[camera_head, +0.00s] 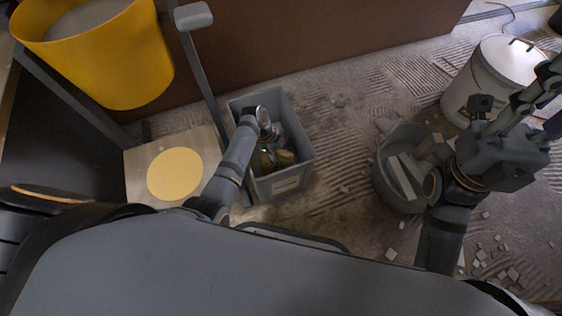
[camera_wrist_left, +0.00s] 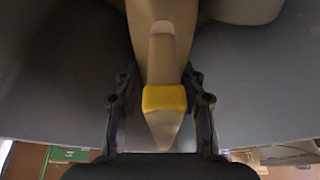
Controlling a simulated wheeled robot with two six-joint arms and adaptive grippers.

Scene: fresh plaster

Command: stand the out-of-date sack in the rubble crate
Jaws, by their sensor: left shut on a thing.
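The grey crate (camera_head: 297,181) stands on the floor near the middle of the head view, with a pale label on its front. My left gripper (camera_head: 266,146) reaches down into its opening. In the head view a tan and yellowish part shows low at the gripper, inside the crate walls. The arm hides much of it, and I cannot tell whether it touches the crate floor. My right gripper (camera_head: 552,98) is open and empty at the right edge.
A round grey tub (camera_head: 389,168) with broken pieces stands right of the crate, below my right arm. A lidded white bucket (camera_head: 480,80) stands behind it. A yellow bucket (camera_head: 140,75) is at upper left, above a board with a yellow disc (camera_head: 175,174). Rubble bits litter the floor.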

